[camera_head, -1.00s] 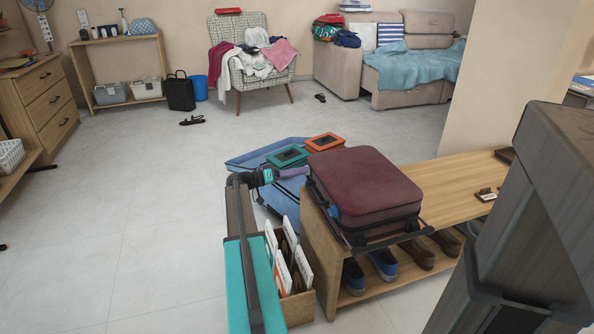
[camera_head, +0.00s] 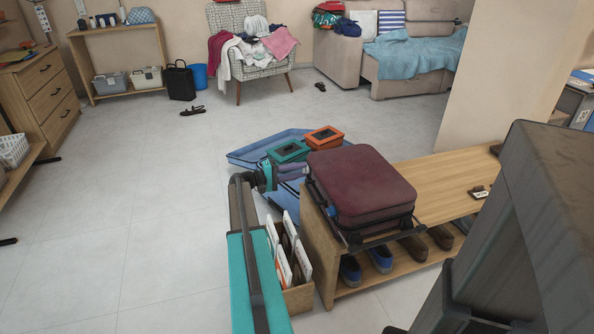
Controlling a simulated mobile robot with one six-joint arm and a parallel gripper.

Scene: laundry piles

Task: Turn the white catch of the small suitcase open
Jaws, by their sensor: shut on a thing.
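The maroon suitcase (camera_head: 362,185) lies flat and closed on the wooden bench. A small blue part (camera_head: 332,210) shows at its near left corner. I cannot make out a white catch on it. My gripper (camera_head: 275,176) is left of the suitcase and apart from it, at the near edge of the blue tray-like shell (camera_head: 250,155). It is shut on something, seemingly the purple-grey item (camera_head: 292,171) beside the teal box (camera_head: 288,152). The fingertips are small and partly hidden, so the grip is not clear.
The wooden bench (camera_head: 450,188) has shoes on its lower shelf. A wooden holder (camera_head: 299,299) with white folders stands against its left end, close to my arm.

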